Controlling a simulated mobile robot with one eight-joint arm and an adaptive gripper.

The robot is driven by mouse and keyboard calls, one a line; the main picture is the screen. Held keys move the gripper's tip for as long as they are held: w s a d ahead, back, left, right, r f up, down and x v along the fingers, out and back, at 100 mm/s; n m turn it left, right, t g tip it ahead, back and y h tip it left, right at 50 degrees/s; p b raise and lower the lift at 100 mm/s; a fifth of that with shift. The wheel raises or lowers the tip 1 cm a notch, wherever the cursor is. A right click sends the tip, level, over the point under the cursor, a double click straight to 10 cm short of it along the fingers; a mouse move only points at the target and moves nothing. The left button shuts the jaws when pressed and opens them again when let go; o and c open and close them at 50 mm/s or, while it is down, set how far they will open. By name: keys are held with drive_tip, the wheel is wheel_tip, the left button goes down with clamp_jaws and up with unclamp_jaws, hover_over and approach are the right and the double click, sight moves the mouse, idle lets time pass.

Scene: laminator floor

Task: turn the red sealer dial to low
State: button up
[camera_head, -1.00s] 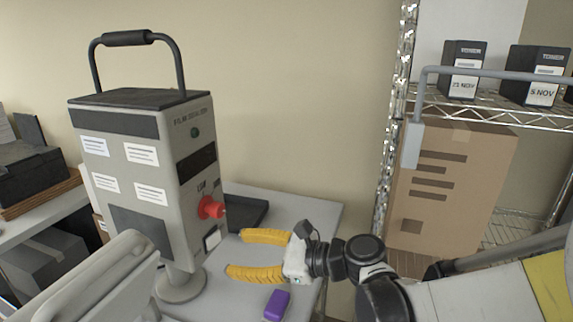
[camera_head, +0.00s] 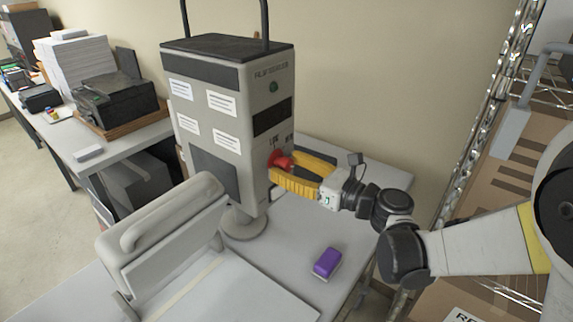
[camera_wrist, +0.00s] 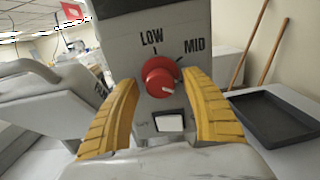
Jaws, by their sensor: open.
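The film sealer (camera_head: 222,120) is a tall grey box on a round foot. Its red dial (camera_head: 280,160) sticks out of the front face. In the wrist view the dial (camera_wrist: 158,78) is at centre, with the LOW label (camera_wrist: 152,38) above it and the MID label (camera_wrist: 195,45) to its upper right. A small white mark shows on the dial's lower right edge. My gripper (camera_head: 280,172) is open, its yellow fingers at the dial. In the wrist view the fingers (camera_wrist: 160,82) stand left and right of the dial, with gaps showing; contact is not visible.
A white rocker switch (camera_wrist: 169,123) sits below the dial. A dark tray (camera_wrist: 275,115) lies to the right. A purple block (camera_head: 327,262) lies on the table below my arm. A grey lidded machine (camera_head: 165,235) stands in front of the sealer. A wire shelf post (camera_head: 490,110) rises at right.

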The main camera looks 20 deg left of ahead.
drive_tip(key=shift+a, duration=0.1)
drive_tip(key=c, duration=1.2)
